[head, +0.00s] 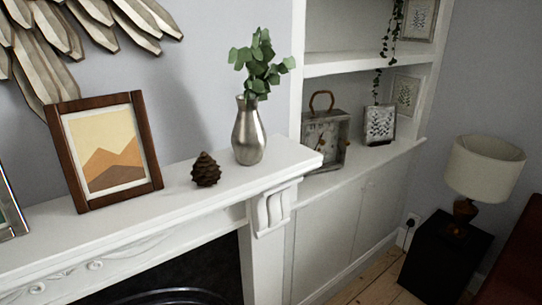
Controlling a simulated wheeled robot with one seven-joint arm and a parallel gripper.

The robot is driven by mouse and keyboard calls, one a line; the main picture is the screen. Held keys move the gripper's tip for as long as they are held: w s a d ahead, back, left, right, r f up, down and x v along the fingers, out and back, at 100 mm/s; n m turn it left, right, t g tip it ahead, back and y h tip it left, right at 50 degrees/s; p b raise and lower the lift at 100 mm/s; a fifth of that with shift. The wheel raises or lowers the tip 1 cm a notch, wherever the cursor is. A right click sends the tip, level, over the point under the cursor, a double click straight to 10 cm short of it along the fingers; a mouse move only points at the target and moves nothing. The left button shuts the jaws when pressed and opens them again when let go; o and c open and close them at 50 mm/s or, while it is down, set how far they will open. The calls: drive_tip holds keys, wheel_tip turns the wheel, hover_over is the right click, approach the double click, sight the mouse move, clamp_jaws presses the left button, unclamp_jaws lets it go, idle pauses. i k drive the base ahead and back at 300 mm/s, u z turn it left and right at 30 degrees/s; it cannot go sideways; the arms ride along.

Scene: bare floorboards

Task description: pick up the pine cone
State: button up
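A small dark brown pine cone (206,170) stands upright on the white mantelpiece (255,182) of a fireplace. It sits between a wood-framed picture on its left and a silver vase on its right, apart from both. My gripper does not show in the head view.
The framed picture (107,150) leans at the wall. The metal vase (248,132) holds green leaves (262,62). Another frame (10,212) is cut off at the left edge. Shelves (365,155), a black side table (440,258) with a lamp (484,168) and some bare floor (375,285) lie right.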

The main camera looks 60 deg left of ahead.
sight(206, 172)
drive_tip(key=z, duration=0.05)
drive_tip(key=i, duration=0.4)
drive_tip(key=u, duration=3.45)
